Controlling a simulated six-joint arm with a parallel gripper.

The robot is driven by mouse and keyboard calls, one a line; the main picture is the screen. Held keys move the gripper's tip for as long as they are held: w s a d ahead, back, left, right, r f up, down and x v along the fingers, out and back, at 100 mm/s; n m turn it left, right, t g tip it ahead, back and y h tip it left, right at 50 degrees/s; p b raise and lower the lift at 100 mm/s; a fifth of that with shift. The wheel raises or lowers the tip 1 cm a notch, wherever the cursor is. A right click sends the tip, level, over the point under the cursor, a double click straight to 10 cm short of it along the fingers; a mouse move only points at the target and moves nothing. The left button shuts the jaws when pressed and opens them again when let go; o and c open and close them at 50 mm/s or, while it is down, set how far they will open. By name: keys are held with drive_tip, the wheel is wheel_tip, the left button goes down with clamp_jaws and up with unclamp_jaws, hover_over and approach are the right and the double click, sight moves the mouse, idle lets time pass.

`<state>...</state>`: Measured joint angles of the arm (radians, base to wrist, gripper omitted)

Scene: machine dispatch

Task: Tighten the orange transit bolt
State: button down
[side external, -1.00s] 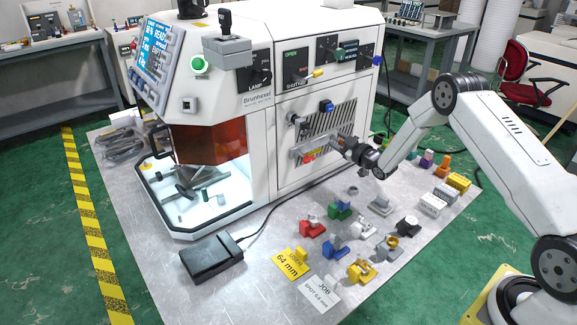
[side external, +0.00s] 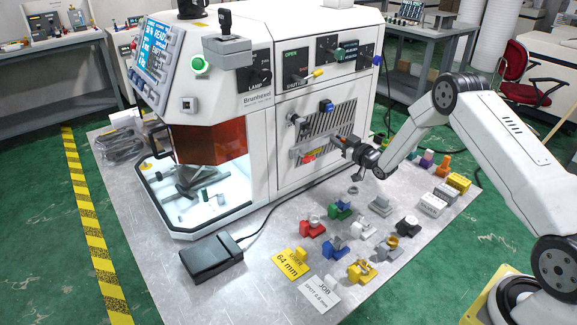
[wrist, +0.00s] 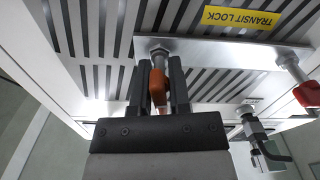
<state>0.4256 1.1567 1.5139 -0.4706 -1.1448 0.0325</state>
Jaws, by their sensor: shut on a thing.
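The orange transit bolt (wrist: 158,82) shows in the wrist view, with its metal shank at the left end of a bright metal bar (wrist: 215,52) on the slotted panel. A yellow TRANSIT LOCK label (wrist: 258,17) is beside the bar. My gripper (wrist: 158,75) has its two dark fingers on either side of the orange head and is shut on it. In the side view my gripper (side external: 350,148) is at the right end of the bar (side external: 318,152), and the orange head is mostly hidden by the fingers. How far the shank is screwed in cannot be told.
A red-handled bolt (wrist: 308,94) sits at the bar's other end. A dark-handled fitting (wrist: 262,140) sticks out of the panel nearby. In the side view, several coloured parts, including a green block (side external: 340,210), stand on the metal table (side external: 160,285) below my gripper.

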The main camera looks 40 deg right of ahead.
drive_tip(key=shift+m, duration=0.7)
drive_tip(key=m, duration=0.3)
drive_tip(key=shift+d+m, duration=0.1)
drive_tip(key=shift+m, duration=0.9)
drive_tip(key=m, duration=0.3)
drive_tip(key=shift+m, duration=0.4)
drive_tip(key=shift+f+m, duration=0.1)
drive_tip(key=shift+m, duration=0.5)
